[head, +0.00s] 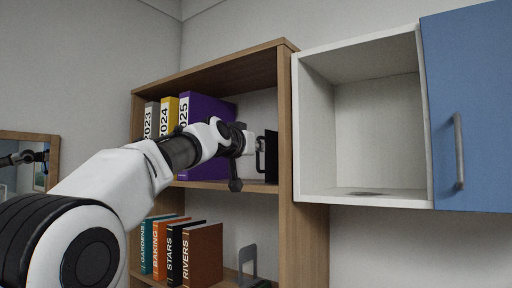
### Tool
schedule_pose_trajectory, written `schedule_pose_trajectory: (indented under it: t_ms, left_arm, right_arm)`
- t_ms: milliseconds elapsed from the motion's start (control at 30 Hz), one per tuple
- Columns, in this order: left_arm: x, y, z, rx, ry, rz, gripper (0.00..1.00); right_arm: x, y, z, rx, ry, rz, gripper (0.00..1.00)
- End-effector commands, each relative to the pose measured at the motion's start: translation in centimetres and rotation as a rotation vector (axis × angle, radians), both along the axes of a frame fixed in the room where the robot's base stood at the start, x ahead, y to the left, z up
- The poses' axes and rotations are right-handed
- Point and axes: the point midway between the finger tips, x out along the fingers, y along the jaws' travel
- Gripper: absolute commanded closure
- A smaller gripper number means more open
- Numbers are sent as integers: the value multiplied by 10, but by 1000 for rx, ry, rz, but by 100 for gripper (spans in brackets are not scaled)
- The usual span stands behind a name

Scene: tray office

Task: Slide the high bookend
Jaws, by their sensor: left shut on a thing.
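The high bookend (271,158) is a dark upright plate on the upper shelf (230,186), close to the right side wall of the wooden bookcase. My left gripper (261,155) reaches in from the left and is shut on the bookend. The fingers and wrist hide part of it. Binders stand upright on the same shelf to its left: a grey one (151,121), a yellow one (168,117) and a purple one (212,110). A gap lies between the purple binder and the bookend. My right gripper is not in view.
The lower shelf holds several upright books (203,256) and a grey bookend (247,262). A white wall cabinet (315,130) hangs right of the bookcase, its blue door (475,100) open. A wood-framed mirror (50,142) is at the left.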

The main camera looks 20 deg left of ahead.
Motion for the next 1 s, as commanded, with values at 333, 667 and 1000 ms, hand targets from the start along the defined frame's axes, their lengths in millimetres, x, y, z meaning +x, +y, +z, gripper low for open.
schedule_pose_trajectory:
  t_ms: [333, 667, 1000]
  left_arm:
    - [0, -1, 0, 0, 0, -1, 100]
    - [0, -1, 0, 0, -1, 0, 65]
    - [-10, 1, 2, -1, -3, -1, 65]
  right_arm:
    - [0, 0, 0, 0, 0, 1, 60]
    - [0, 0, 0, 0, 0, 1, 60]
    - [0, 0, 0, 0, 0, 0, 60]
